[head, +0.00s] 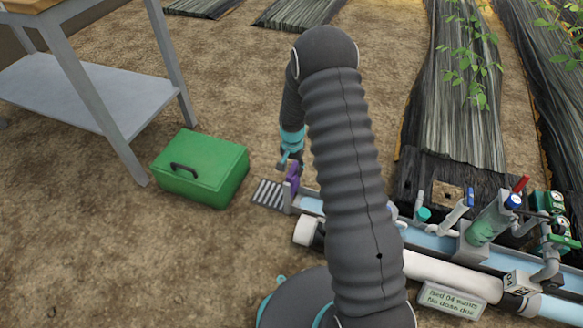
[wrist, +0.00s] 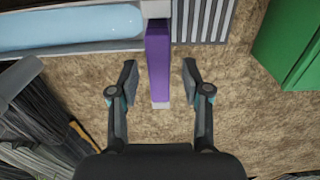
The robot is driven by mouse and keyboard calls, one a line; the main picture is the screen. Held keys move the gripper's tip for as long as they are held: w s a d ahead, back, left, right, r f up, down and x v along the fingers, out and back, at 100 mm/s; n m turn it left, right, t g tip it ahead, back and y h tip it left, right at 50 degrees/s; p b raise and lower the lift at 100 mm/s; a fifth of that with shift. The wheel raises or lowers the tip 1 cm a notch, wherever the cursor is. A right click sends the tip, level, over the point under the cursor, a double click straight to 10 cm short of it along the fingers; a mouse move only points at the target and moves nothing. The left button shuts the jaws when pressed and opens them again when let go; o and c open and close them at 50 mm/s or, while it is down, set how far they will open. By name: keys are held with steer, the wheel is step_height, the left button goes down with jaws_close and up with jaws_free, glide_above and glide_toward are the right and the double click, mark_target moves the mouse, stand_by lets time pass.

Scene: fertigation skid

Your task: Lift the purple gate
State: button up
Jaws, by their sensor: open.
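The purple gate (head: 292,174) stands at the left end of the water channel, beside a slatted grate. In the wrist view the purple gate (wrist: 158,62) is a narrow upright strip between a blue water surface on the left and the grate on the right. My gripper (wrist: 158,75) is open, with one finger on each side of the gate's lower part in the picture. A gap shows between each finger and the gate. In the head view my gripper (head: 290,160) is just above the gate, and my arm hides part of the channel.
A green box (head: 200,168) stands left of the grate (head: 270,194), near a grey table (head: 85,95). Right of my arm are a white pipe (head: 455,275), a sign (head: 451,299) and several valves, including a red handle (head: 521,184). Bare soil lies in front.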

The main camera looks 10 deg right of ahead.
steer(key=shift+r, duration=0.1)
step_height(320, 180, up, 12)
stand_by(0.5)
stand_by(0.5)
steer(key=s+n+g, duration=0.1)
steer(key=s+n, duration=0.2)
steer(key=s, duration=0.2)
steer(key=s+r+n+t+p, duration=0.2)
steer(key=s+r+t, duration=0.1)
steer(key=s+r, duration=1.1)
steer(key=s+r+n+t+p, duration=0.1)
steer(key=s+r+t+p, duration=0.2)
steer(key=s+r, duration=1)
steer(key=shift+s+a+r+n+t, duration=0.15)
steer(key=shift+s+r+n+t, duration=0.2)
steer(key=shift+r, duration=3)
